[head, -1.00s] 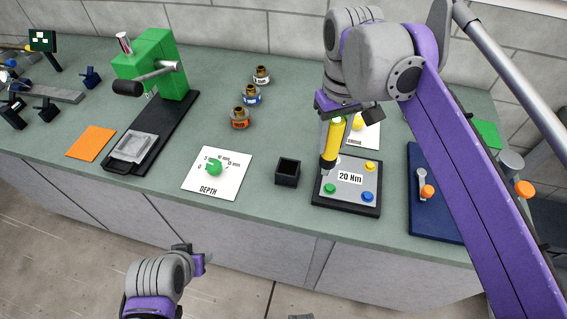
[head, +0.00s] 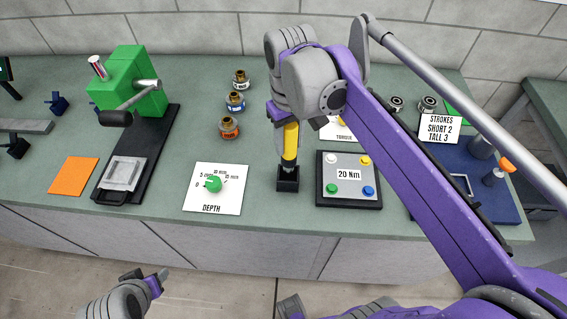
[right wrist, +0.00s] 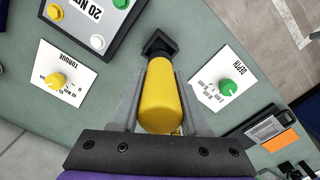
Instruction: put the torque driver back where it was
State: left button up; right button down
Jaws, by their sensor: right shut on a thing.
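The torque driver (head: 290,141) has a yellow handle and a dark lower end. It stands nearly upright at the small black square holder (head: 288,185), with its lower end at or in the holder's mouth; how deep it sits is hidden. My right gripper (head: 286,150) is shut on the yellow handle. In the right wrist view the handle (right wrist: 160,95) lies between the two fingers, with the black holder (right wrist: 158,43) just beyond it. My left gripper (head: 150,279) is low at the front, away from the counter's things; its jaw opening is unclear.
The 20 Nm plate (head: 348,189) with coloured knobs is right of the holder, and the DEPTH card (head: 218,203) is left. A green press (head: 135,75) is at left. A blue tray (head: 455,195) is at right.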

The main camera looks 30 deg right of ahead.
aim_at(289, 156)
jog(key=shift+f, duration=3.1)
jog(key=shift+f, duration=0.1)
jog(key=shift+f, duration=0.15)
jog(key=shift+c, duration=2)
grip_release()
jog(key=shift+r, duration=0.2)
jog(key=shift+r, duration=0.4)
notch_tip(289, 156, up, 11)
jog(key=shift+r+p, duration=0.15)
jog(key=shift+p, duration=0.15)
